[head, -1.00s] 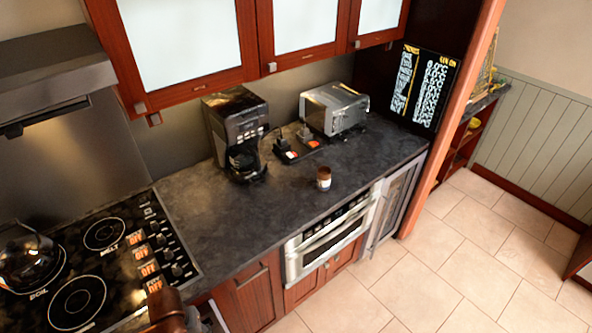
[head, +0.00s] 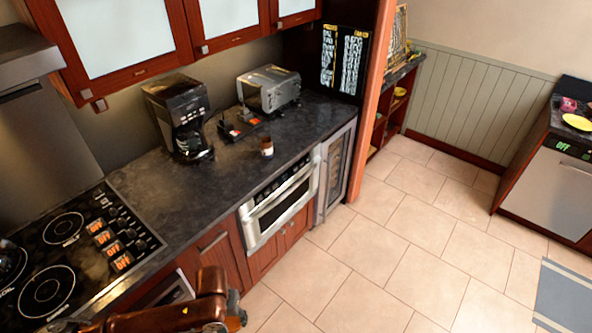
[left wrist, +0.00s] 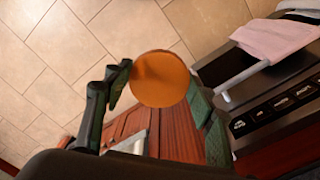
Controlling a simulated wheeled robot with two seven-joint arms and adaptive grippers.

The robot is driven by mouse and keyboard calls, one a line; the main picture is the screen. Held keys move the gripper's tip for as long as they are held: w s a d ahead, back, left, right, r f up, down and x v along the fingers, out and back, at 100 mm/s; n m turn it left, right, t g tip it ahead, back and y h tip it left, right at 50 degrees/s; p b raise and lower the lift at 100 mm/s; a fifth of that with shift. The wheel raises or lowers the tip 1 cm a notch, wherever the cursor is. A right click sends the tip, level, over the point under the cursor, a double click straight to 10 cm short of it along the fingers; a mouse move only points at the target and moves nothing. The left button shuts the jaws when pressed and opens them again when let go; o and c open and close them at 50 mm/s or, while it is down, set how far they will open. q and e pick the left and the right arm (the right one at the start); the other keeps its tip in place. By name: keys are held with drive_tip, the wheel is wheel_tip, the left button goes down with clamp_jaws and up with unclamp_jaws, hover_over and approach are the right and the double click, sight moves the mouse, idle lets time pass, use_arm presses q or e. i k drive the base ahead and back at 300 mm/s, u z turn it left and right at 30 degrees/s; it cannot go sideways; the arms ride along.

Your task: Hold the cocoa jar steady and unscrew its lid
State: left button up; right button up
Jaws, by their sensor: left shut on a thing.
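The cocoa jar (head: 267,149), small with a brown upper part and a pale label, stands upright on the dark counter (head: 190,205) above the microwave drawer. It is too small to tell whether its lid is on. My left gripper (left wrist: 158,82) is shut on an orange-brown round thing (left wrist: 160,78), seen as a disc between the fingers. I cannot tell what this thing is. In the head view, part of my left arm and gripper (head: 238,311) shows at the bottom edge, in front of the lower cabinets and well apart from the jar. My right gripper is not in view.
The cooktop (head: 65,250) is at left. The microwave drawer (head: 280,207) is shut. Tiled floor (head: 400,230) is clear at right.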

sight(265, 142)
drive_tip(key=z, duration=1)
drive_tip(key=i, duration=1.45)
drive_tip(key=u, duration=0.55)
drive_tip(key=i, duration=0.8)
drive_tip(key=u, duration=0.85)
